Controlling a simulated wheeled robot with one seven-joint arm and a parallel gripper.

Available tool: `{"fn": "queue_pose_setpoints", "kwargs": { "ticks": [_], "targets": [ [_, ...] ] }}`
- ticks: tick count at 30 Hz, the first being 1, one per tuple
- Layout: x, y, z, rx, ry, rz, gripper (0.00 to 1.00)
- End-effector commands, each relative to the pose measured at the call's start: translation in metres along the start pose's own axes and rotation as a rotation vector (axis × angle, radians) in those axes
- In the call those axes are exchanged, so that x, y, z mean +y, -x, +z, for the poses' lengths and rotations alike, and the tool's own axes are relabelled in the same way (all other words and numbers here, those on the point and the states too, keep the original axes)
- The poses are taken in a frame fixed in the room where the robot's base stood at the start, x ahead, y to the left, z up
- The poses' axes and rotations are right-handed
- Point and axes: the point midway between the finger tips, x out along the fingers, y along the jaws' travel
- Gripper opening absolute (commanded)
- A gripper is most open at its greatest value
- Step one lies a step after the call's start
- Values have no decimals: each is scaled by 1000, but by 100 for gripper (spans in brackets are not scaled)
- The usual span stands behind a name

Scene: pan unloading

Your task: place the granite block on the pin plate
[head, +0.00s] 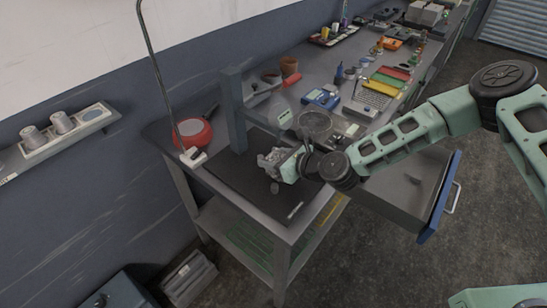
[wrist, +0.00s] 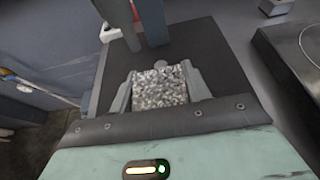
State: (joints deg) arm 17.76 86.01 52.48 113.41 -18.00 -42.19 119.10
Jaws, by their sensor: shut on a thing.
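The granite block (wrist: 160,88) is speckled grey and sits between the fingers of my gripper (wrist: 160,85) in the wrist view. In the head view the block (head: 268,160) shows at the tip of my gripper (head: 275,163), over a black flat plate (head: 255,195). I cannot tell whether the black plate or the round piece is the pin plate. The gap under the block is hidden.
A grey upright post (head: 232,110) stands at the plate's back edge. A red round pan (head: 194,134) lies at the table's left corner. An open drawer (head: 440,195) with a blue front juts out at right. Tools and boxes crowd the bench behind. The plate's front is clear.

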Motion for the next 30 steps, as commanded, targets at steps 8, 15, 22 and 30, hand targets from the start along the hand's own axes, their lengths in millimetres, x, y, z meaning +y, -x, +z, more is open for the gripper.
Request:
{"fn": "queue_pose_setpoints", "kwargs": {
  "ticks": [8, 15, 22, 30],
  "targets": [
    [0, 0, 1, -2, 1, 0, 9],
    [0, 0, 0, -1, 1, 0, 73],
    [0, 5, -2, 1, 0, 0, 73],
    [-1, 52, -4, 0, -2, -1, 73]
  ]
}}
